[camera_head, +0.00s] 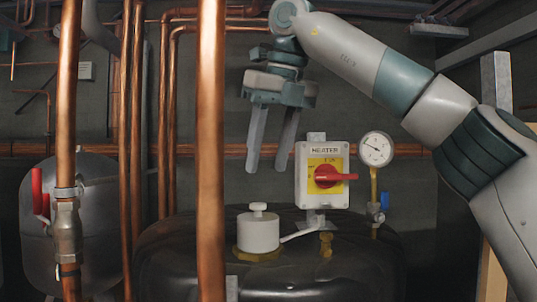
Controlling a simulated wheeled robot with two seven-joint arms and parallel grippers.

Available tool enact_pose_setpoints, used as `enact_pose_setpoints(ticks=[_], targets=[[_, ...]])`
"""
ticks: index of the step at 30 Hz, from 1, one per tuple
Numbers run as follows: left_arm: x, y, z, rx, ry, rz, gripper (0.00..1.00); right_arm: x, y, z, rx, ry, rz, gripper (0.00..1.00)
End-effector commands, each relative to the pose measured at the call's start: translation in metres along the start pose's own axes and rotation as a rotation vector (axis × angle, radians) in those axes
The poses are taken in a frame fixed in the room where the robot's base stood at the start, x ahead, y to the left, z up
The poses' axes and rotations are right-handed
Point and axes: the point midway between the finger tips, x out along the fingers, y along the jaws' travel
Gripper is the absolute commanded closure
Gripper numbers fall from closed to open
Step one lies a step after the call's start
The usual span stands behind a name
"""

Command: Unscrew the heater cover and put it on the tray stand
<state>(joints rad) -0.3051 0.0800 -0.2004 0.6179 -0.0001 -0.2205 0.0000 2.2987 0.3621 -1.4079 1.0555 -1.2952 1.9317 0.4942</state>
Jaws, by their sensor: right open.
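The heater cover looks to be the white round cap (258,232) with a small knob on top. It sits upright on a brass hex base on top of the black tank (180,255). My right gripper (269,158) hangs above the cap with its fingers pointing down. Its fingers are apart, with nothing between them, and do not touch the cap. My left gripper is not in view. I do not see the tray stand.
A vertical copper pipe (211,120) stands in front, left of the cap. A heater switch box (322,175) with a red handle and a pressure gauge (376,149) stand to the right. More copper pipes and a red-handled valve (67,240) are at the left.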

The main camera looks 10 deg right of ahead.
Motion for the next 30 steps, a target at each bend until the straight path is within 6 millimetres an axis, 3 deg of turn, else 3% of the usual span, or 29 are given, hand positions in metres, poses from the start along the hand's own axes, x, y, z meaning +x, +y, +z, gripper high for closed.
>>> enact_pose_setpoints(ticks=[8, 17, 24, 30], targets=[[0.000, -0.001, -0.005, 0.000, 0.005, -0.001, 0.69, 0.018, -0.001, 0.000, 0.001, 0.001, 0.001, 0.59], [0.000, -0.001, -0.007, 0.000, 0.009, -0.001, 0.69, 0.052, -0.001, 0.000, 0.002, 0.002, 0.001, 0.59], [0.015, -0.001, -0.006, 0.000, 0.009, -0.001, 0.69, 0.079, 0.000, -0.001, 0.000, 0.001, 0.000, 0.59], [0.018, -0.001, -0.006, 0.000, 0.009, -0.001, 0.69, 0.087, 0.000, 0.000, 0.000, 0.000, 0.000, 0.59]])
